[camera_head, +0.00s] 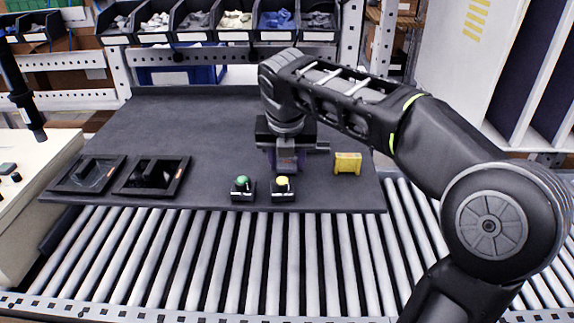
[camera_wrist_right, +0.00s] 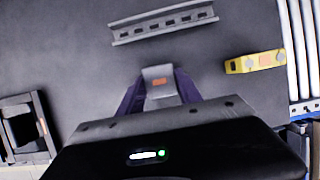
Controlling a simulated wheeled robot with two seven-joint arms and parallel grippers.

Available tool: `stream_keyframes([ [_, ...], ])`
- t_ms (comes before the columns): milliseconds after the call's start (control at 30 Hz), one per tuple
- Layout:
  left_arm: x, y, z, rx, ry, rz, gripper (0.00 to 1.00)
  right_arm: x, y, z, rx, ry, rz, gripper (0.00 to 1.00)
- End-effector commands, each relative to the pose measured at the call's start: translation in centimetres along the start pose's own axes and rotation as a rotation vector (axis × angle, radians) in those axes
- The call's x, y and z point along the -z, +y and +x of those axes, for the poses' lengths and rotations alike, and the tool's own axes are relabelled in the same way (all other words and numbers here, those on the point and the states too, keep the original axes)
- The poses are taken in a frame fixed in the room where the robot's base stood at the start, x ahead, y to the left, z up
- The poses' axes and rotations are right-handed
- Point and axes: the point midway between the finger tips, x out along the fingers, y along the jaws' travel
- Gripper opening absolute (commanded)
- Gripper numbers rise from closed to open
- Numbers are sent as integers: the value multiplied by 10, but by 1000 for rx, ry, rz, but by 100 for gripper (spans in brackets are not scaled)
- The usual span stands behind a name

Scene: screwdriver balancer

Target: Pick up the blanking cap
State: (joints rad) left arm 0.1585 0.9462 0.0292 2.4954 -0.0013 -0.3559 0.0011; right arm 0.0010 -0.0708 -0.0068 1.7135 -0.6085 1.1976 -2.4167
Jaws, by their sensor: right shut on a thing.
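My right gripper (camera_head: 286,165) reaches down over the dark mat, its purple fingers close to the mat's surface. In the right wrist view, the fingers (camera_wrist_right: 160,92) are shut on a small grey block with an orange mark, which I take to be the blanking cap (camera_wrist_right: 158,72). The fingers sit on either side of it. In the head view the gripper largely hides the cap. I cannot tell whether the cap is touching the mat. My left gripper is not in view.
A slotted metal rail (camera_wrist_right: 163,24) lies just beyond the cap. A yellow block (camera_head: 347,163) lies to the right. Green-topped (camera_head: 242,188) and yellow-topped (camera_head: 283,188) buttons stand in front. Two black frames (camera_head: 87,174) (camera_head: 152,176) lie left. The mat's back left (camera_head: 180,120) is clear.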

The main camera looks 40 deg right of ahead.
Motion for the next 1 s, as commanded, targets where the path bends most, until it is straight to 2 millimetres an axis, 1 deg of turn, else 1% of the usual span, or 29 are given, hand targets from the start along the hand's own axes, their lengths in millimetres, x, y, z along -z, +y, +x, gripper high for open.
stream_keyframes([
  [33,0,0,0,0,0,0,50,0,0,0,0,0,0,14],
  [200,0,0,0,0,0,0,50,0,0,0,0,0,0,0],
  [500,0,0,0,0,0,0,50,0,0,0,0,0,0,0],
  [633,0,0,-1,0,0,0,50,-3,0,-5,-1,-2,0,0],
  [767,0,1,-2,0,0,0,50,-9,1,-20,-2,-3,0,0],
  [1000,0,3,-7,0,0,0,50,-27,1,-64,-2,-3,0,0],
])
